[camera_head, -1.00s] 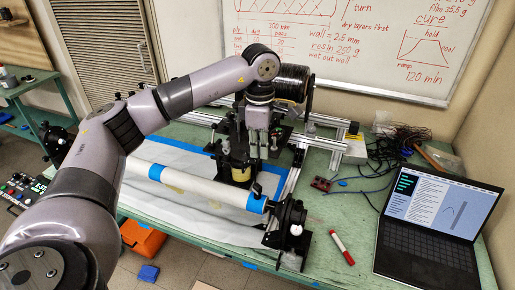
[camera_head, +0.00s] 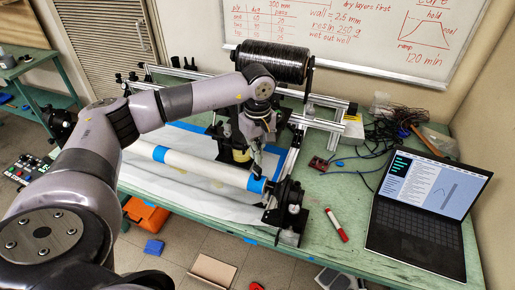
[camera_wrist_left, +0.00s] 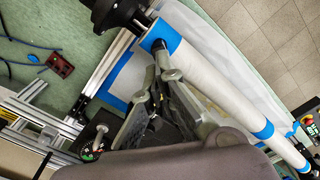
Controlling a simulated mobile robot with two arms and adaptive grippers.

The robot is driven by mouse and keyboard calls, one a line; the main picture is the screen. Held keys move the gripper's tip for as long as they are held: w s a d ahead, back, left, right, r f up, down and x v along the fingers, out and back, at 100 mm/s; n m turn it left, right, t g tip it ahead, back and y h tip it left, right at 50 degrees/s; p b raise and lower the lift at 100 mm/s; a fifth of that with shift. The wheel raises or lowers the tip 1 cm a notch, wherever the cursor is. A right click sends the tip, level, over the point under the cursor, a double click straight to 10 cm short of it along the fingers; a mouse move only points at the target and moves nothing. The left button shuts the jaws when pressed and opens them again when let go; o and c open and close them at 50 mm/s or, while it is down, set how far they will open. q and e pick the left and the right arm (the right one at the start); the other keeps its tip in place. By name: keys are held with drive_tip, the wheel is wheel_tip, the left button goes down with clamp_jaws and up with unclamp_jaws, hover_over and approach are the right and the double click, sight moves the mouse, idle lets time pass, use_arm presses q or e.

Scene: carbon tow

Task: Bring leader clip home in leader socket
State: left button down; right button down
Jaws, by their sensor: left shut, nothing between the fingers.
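A small dark fitting (camera_wrist_left: 159,45) stands on the blue tape band (camera_head: 257,185) near the right end of the white tube (camera_head: 205,168); it may be the leader clip or its socket, and I cannot tell them apart. My left gripper (camera_head: 257,168) is shut and empty just above this band. In the left wrist view its fingertips (camera_wrist_left: 157,77) are close together beside the fitting, and I cannot tell whether they touch it. My right gripper is not in view.
A black end mount (camera_head: 288,200) holds the tube's right end. A spool of black tow (camera_head: 272,62) stands behind the arm, with metal rails (camera_head: 328,122) near it. A red marker (camera_head: 337,225) and laptop (camera_head: 425,220) lie to the right.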

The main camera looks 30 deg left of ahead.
sight(257, 169)
use_arm(q)
drive_tip(key=shift+f+b, duration=0.5)
drive_tip(key=shift+f, duration=1.05)
drive_tip(key=shift+f+b, duration=0.4)
drive_tip(key=shift+s+f+b, duration=0.25)
drive_tip(key=shift+f+b, duration=0.05)
drive_tip(key=shift+r, duration=0.1)
drive_tip(key=shift+w+r+p, duration=0.2)
drive_tip(key=shift+r+p, duration=0.3)
drive_tip(key=shift+r, duration=1.1)
wheel_tip(257, 169, up, 11)
drive_tip(key=shift+w, duration=0.15)
